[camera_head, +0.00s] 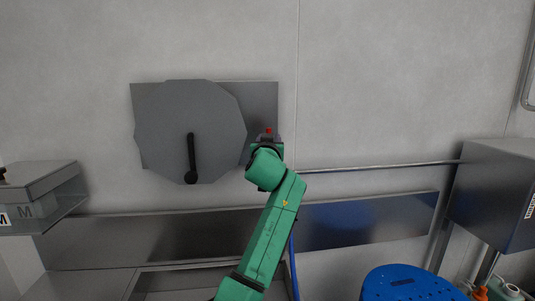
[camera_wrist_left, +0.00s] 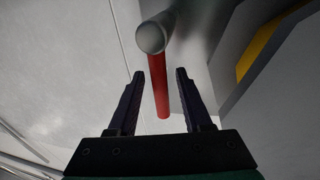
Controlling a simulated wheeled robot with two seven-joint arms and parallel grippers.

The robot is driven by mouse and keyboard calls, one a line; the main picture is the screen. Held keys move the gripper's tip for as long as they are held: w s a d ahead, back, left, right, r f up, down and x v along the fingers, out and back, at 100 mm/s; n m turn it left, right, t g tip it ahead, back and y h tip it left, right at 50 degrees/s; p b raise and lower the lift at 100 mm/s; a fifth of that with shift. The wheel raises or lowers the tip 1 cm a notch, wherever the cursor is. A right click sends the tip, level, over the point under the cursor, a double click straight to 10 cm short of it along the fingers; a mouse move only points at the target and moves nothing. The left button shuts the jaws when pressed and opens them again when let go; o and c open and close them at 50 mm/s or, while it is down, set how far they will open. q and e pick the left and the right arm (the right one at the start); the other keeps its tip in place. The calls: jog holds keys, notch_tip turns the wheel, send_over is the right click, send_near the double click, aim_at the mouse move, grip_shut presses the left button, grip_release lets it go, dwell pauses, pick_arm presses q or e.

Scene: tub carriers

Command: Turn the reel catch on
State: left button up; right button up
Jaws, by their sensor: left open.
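The reel (camera_head: 215,115) is a large grey faceted disc on a grey plate on the wall, with a black crank (camera_head: 191,155) hanging down. A small red tip (camera_head: 268,130), seemingly the reel catch, shows at the plate's lower right, mostly hidden by my left gripper (camera_head: 267,141). In the left wrist view the catch is a red rod (camera_wrist_left: 159,88) with a grey rounded end. The left gripper (camera_wrist_left: 160,74) is open there, with a finger on either side of the rod and a gap to each. My right gripper is not in view.
A wall pipe (camera_head: 380,166) runs right from near my left wrist to a grey metal box (camera_head: 495,190). A lidded clear box (camera_head: 40,195) stands at left. A blue perforated seat-like top (camera_head: 405,284) is at lower right.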

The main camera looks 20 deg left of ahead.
pick_arm(q)
jog(key=r+b+v, duration=0.1)
jog(key=b+v, duration=0.4)
jog(key=v, duration=0.7)
jog(key=shift+s+f+b, duration=0.2)
jog(key=shift+f+b, duration=0.2)
jog(key=shift+f, duration=0.1)
